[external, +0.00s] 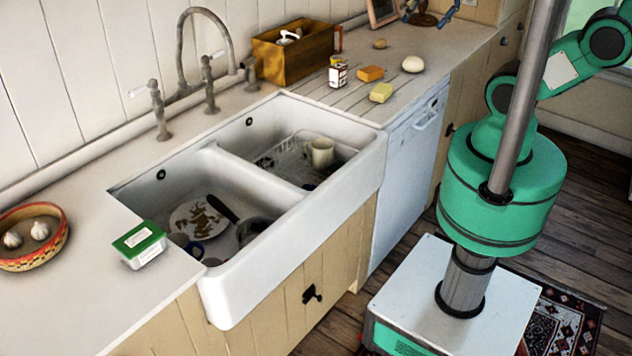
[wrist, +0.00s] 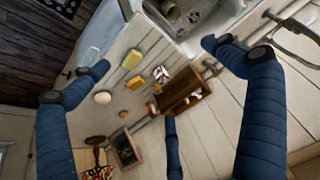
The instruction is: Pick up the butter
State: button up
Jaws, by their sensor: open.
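Near the block are an orange block (external: 370,73), a small can (external: 338,74), a white round thing (external: 413,64) and a wooden box (external: 293,55). The double sink (external: 290,215) holds dishes and a mug (external: 320,152). A bowl (external: 32,236) stands at far left.

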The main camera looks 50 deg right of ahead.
jog(key=shift+s+a+f, duration=0.15)
jog(key=shift+s, duration=0.15)
jog(key=c, duration=0.4)
jog(key=shift+n, duration=0.3)
jog(key=w+d+f+n+g+p, duration=0.1)
jog(key=w+d+f+n, duration=0.3)
jog(key=w, duration=0.3)
jog(key=w+d+f+n+g+p, duration=0.1)
jog(key=w+d+f+n+g, duration=0.2)
jog(key=w+n, duration=0.35)
jog(key=w+d+f+n, duration=0.3)
jog(key=d+f+n, duration=0.1)
jog(key=f, duration=0.4)
jog(key=w+d+f+n+g+p, duration=0.1)
jog(key=w+d+f+n, duration=0.3)
jog(key=d+f, duration=0.3)
jog(key=shift+d+f+n, duration=0.15)
jog(key=shift+f+n, duration=0.2)
jog(key=shift+n, duration=0.1)
